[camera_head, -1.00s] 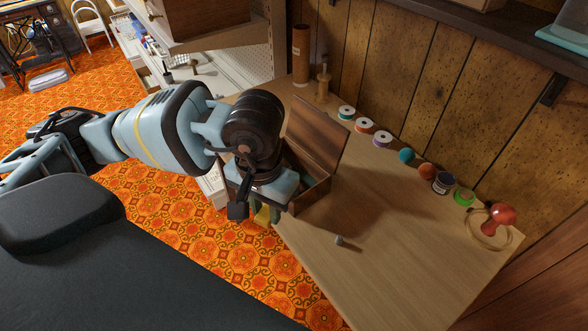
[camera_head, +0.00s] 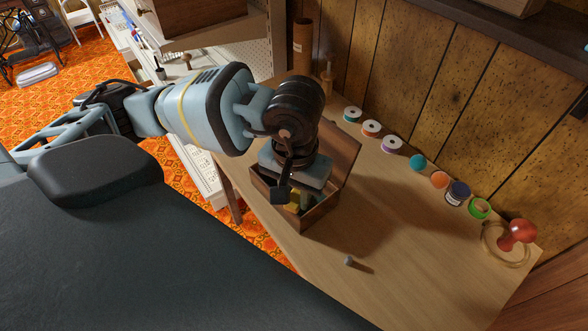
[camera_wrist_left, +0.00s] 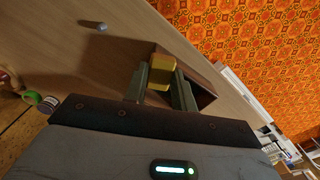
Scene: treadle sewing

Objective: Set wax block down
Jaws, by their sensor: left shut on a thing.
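The yellow wax block (camera_head: 292,208) is between the fingers of my left gripper (camera_head: 299,205), at the opening of the brown wooden box (camera_head: 322,213). The wrist view shows the block (camera_wrist_left: 162,72) clamped between the two fingers (camera_wrist_left: 161,86), with the dark box wall (camera_wrist_left: 204,88) beside them. The box stands on the table with its lid (camera_head: 341,150) raised. My gripper and wrist cover much of the box, so I cannot tell whether the block touches its floor. My right gripper is not in view.
Thread spools (camera_head: 392,144) and small coloured balls and jars (camera_head: 457,193) line the wall side of the table (camera_head: 400,255). A red-knobbed item (camera_head: 517,234) stands at the far right. A small grey piece (camera_head: 348,261) lies in front of the box. The table's centre is mostly clear.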

